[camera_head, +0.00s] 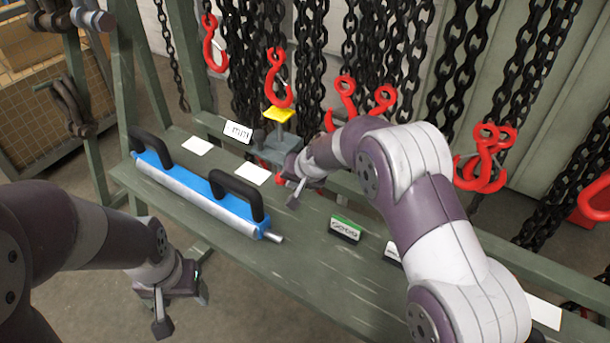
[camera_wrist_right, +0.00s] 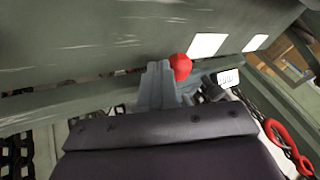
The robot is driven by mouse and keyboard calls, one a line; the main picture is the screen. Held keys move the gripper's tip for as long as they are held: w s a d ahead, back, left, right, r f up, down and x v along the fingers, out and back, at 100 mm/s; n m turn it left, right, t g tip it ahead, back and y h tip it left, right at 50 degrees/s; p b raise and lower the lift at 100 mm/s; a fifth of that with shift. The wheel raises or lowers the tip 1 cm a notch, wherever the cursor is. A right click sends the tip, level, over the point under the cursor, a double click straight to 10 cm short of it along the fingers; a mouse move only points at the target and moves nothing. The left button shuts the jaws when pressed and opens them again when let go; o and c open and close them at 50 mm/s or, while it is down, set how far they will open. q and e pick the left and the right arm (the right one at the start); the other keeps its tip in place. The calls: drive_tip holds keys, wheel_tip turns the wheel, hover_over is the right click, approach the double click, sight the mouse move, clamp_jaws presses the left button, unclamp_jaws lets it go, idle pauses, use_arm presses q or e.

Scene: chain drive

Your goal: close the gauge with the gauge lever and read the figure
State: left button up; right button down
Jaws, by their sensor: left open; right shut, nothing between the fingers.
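The gauge appears to be the grey block with a yellow top (camera_head: 279,115) at the back of the bench. A small white display (camera_head: 237,131) with dark figures, too small to read, stands beside it; it also shows in the right wrist view (camera_wrist_right: 228,78). A red ball knob (camera_wrist_right: 180,66), probably the end of the gauge lever, is right beside the tips of my right gripper (camera_wrist_right: 158,72); contact is unclear. My right gripper (camera_head: 296,189) is shut and empty in front of the grey block. My left gripper (camera_head: 178,302) is open and empty, off the bench front.
A blue and silver bar tool (camera_head: 200,192) with black handles lies along the green bench (camera_head: 300,240). White cards (camera_head: 251,173) and a green-and-white block (camera_head: 345,229) lie on the bench. Black chains and red hooks (camera_head: 279,80) hang close behind.

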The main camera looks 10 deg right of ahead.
drive_tip(key=shift+w+a+r+p, duration=0.15)
drive_tip(key=shift+a+p, duration=0.2)
drive_tip(key=shift+a, duration=0.25)
drive_tip(key=shift+w+a+p, duration=0.1)
drive_tip(key=shift+a+p, duration=0.2)
drive_tip(key=shift+a, duration=0.3)
use_arm(q)
drive_tip(key=shift+r+p, duration=0.8)
drive_tip(key=shift+r, duration=0.85)
use_arm(e)
drive_tip(key=shift+w+a, duration=0.3)
drive_tip(key=shift+a, duration=0.2)
drive_tip(key=shift+w+a, duration=0.25)
drive_tip(key=shift+a, duration=0.25)
drive_tip(key=shift+w+a, duration=0.1)
use_arm(q)
drive_tip(key=shift+r, duration=0.1)
